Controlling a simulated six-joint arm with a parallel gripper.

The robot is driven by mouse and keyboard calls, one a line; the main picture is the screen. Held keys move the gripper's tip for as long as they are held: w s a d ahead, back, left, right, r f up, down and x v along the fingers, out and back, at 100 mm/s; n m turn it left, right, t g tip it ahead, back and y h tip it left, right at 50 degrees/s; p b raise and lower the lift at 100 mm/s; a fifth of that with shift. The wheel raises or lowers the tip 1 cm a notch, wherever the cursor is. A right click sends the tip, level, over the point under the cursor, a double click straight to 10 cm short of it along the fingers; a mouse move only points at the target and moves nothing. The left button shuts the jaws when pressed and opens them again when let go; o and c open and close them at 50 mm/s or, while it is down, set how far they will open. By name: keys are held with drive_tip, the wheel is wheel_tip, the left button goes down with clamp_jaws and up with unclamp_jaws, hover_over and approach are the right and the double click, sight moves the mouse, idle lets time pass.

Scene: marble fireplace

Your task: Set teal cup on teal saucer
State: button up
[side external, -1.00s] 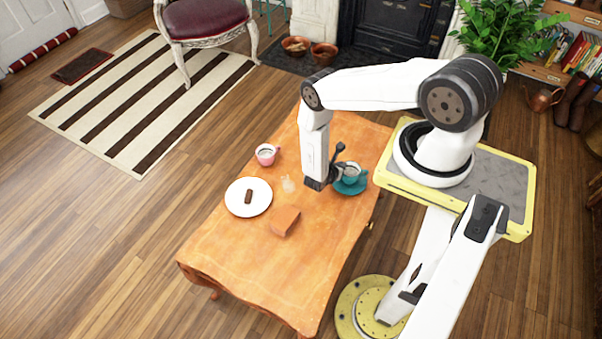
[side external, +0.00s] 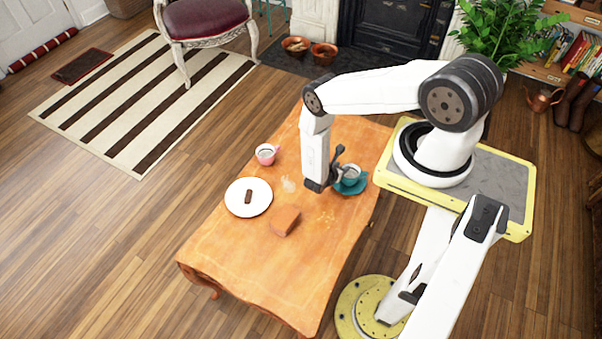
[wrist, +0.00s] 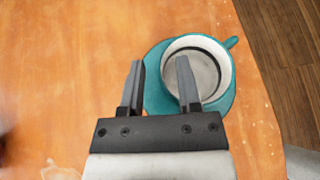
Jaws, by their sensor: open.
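The teal cup (side external: 350,174) sits upright on the teal saucer (side external: 357,190) near the right edge of the wooden table. In the wrist view the cup (wrist: 222,72) has a pale inside, and its handle points to the upper right. The saucer (wrist: 156,95) shows under and to the left of it. My gripper (wrist: 158,75) is open. One finger reaches over the cup's rim and the other is outside the cup, above the saucer's left edge. Whether the fingers touch the cup cannot be told. In the side view my gripper (side external: 318,186) is just left of the cup.
A pink cup (side external: 266,154), a white plate (side external: 238,207) with a brown bar (side external: 249,196) on it, and a brown block (side external: 286,221) are on the table (side external: 260,262). A pale patch (side external: 288,184) lies near the plate. The table's front part is clear.

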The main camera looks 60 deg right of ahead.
drive_tip(key=shift+r, duration=0.15)
drive_tip(key=v, duration=1.2)
idle(0.3)
idle(0.5)
drive_tip(key=w+a+r+m+g+y, duration=0.1)
drive_tip(key=w+a+r+m+y, duration=0.15)
drive_tip(key=r, duration=0.45)
drive_tip(key=w+a+r+m+y, duration=0.2)
drive_tip(key=r+m, duration=0.1)
drive_tip(key=r, duration=0.4)
drive_tip(key=w+a+r+m+g+y, duration=0.1)
drive_tip(key=w+a+r+m+y, duration=0.15)
drive_tip(key=r, duration=0.45)
drive_tip(key=s+a+r+m+t+y, duration=0.2)
drive_tip(key=a+r+m+t, duration=0.1)
drive_tip(key=r, duration=0.7)
drive_tip(key=s+a+r+m+t+y, duration=0.2)
drive_tip(key=a+r+m, duration=0.3)
drive_tip(key=r, duration=0.5)
drive_tip(key=shift+r+m+t+y, duration=0.3)
drive_tip(key=shift+m+t+y, duration=0.3)
drive_tip(key=shift+m+t, duration=0.15)
